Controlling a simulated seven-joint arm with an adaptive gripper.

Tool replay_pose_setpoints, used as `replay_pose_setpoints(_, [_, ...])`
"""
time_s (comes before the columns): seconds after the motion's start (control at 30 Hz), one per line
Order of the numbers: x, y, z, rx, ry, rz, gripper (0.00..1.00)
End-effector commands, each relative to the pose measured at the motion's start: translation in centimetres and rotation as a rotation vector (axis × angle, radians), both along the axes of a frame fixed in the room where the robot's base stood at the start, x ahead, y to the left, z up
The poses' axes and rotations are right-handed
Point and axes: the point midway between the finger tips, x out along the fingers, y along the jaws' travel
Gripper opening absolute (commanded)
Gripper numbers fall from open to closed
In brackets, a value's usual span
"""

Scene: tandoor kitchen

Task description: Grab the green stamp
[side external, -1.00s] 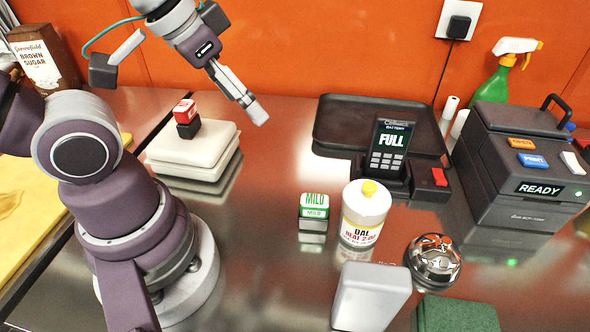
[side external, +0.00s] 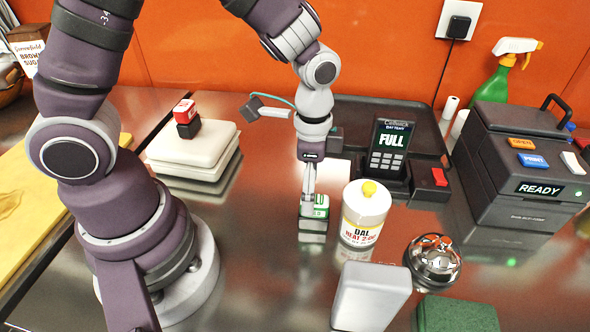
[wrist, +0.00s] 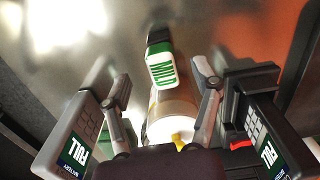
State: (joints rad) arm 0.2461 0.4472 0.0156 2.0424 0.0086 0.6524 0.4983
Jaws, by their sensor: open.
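The green stamp (side external: 322,206), a small block with a green-and-white top and a dark base, stands on the metal counter left of the white bottle. In the wrist view the stamp (wrist: 161,66) shows its MILD label between the lines of my two fingers. My gripper (side external: 308,200) points down at the stamp and covers part of it in the side view. In the wrist view my gripper (wrist: 155,78) is open, with a finger on each side and nothing held. I cannot tell whether the fingers reach down to the stamp's height.
The white bottle (side external: 363,215) with a yellow cap stands close right of the stamp. The FULL terminal (side external: 388,158) and dark tray (side external: 345,108) are behind. A bell (side external: 433,260) and light grey box (side external: 370,295) are in front. A red stamp (side external: 186,118) sits on white containers (side external: 195,150).

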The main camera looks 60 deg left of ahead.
Motion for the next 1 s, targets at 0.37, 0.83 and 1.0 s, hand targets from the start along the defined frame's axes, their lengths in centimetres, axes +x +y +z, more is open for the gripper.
replay_pose_setpoints(0.37, [0.7, -0.6, -5.3, 0.0, 0.001, 0.001, 0.63])
replay_pose_setpoints(0.83, [0.8, -0.5, -5.3, -0.001, -0.001, 0.002, 0.27])
replay_pose_setpoints(1.0, [0.8, -0.5, -5.2, 0.0, 0.0, 0.002, 0.04])
